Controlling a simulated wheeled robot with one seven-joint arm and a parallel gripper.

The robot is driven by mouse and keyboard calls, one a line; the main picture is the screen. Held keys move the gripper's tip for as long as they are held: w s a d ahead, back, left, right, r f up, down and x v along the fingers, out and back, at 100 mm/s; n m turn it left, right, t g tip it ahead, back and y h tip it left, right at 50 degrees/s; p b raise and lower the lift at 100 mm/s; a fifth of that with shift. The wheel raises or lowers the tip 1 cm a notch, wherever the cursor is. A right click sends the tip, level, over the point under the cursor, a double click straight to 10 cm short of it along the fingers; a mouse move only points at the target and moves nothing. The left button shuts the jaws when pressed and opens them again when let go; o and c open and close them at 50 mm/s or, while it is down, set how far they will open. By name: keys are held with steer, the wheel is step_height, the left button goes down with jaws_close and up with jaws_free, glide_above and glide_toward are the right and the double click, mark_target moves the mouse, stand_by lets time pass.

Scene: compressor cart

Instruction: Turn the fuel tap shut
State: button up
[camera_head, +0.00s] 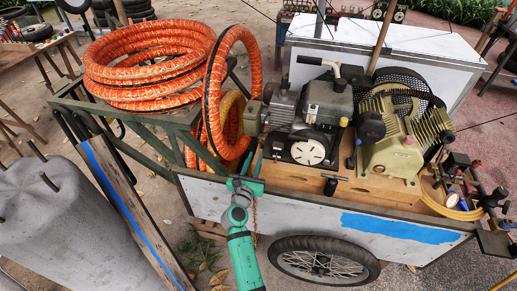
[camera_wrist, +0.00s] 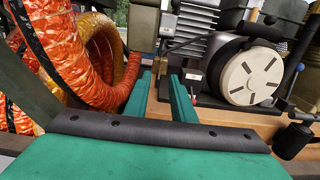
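My gripper (camera_head: 252,164) reaches over the near edge of the cart beside the engine. In the wrist view its two green fingers (camera_wrist: 162,78) stand apart with nothing seen between them. The engine (camera_head: 305,115) has a white round recoil cover (camera_head: 308,152), which also shows in the wrist view (camera_wrist: 250,76), to the right of the fingers.
Orange hose coils (camera_head: 150,65) lie on the left frame, and one hose loop (camera_wrist: 62,60) hangs close left of the fingers. The compressor (camera_head: 395,135) stands right of the engine. A small black cylinder (camera_head: 330,186) stands on the wooden cart deck.

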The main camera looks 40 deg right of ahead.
steer(key=x, duration=0.6)
steer(key=shift+w+d, duration=0.15)
steer(key=shift+w, duration=0.05)
jaws_close()
